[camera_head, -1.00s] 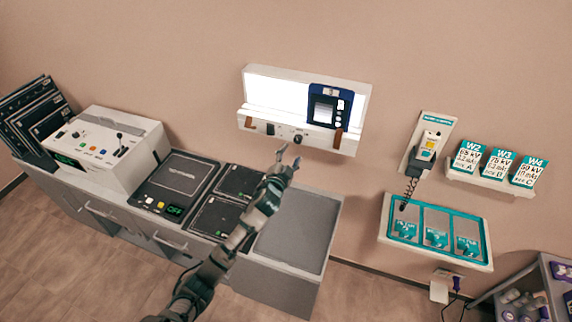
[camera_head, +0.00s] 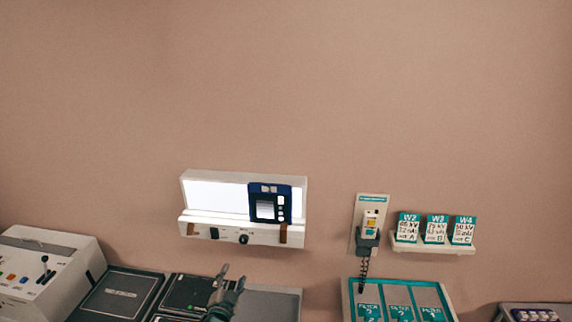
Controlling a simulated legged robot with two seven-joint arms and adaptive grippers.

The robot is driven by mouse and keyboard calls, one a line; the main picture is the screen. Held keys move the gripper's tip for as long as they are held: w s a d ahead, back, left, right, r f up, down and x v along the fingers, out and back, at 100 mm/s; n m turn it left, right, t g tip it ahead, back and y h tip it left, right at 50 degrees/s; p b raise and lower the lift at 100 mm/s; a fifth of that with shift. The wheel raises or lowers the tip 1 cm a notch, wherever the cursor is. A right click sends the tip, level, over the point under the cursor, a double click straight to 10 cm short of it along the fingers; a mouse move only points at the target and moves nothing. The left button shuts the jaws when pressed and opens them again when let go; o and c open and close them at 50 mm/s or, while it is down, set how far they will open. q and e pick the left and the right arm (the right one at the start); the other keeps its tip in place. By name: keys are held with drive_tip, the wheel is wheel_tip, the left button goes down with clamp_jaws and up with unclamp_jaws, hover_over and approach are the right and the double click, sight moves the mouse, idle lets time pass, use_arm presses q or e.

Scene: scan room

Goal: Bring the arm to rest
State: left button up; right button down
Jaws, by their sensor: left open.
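My left gripper (camera_head: 221,284) shows at the bottom of the head view, its two fingers spread apart and empty. It is above the counter, in front of and below the lit wall box (camera_head: 205,228). It looks apart from the box. Most of my left arm is out of the picture below. My right gripper is not in view.
A blue device (camera_head: 270,204) stands in the lit box. A console with a lever (camera_head: 45,265) and dark panels (camera_head: 120,296) are on the counter at left. At right are a wall handset (camera_head: 368,238), a card shelf (camera_head: 433,249) and a teal-edged tray (camera_head: 350,299).

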use_arm(q)
drive_tip(key=s+f+n+g+y, duration=0.1)
drive_tip(key=s+f+n+g, duration=0.45)
drive_tip(key=s+f, duration=1.2)
drive_tip(key=s+f+n+g, duration=0.1)
drive_tip(key=s+f+g, duration=0.25)
drive_tip(key=s, duration=0.75)
drive_tip(key=s+f+n+g, duration=0.1)
drive_tip(key=s+f+g, duration=0.3)
drive_tip(key=s, duration=0.8)
wheel_tip(320, 180, down, 26)
drive_tip(key=s+g+b, duration=0.1)
drive_tip(key=g+b, duration=0.1)
drive_tip(key=s+a+f+g+b, duration=0.1)
drive_tip(key=s+a+f+b, duration=0.1)
drive_tip(key=s+f, duration=1.6)
drive_tip(key=shift+f+m+h, duration=0.3)
drive_tip(key=shift+f+m, duration=0.15)
drive_tip(key=shift+f, duration=0.15)
drive_tip(key=shift+a, duration=0.1)
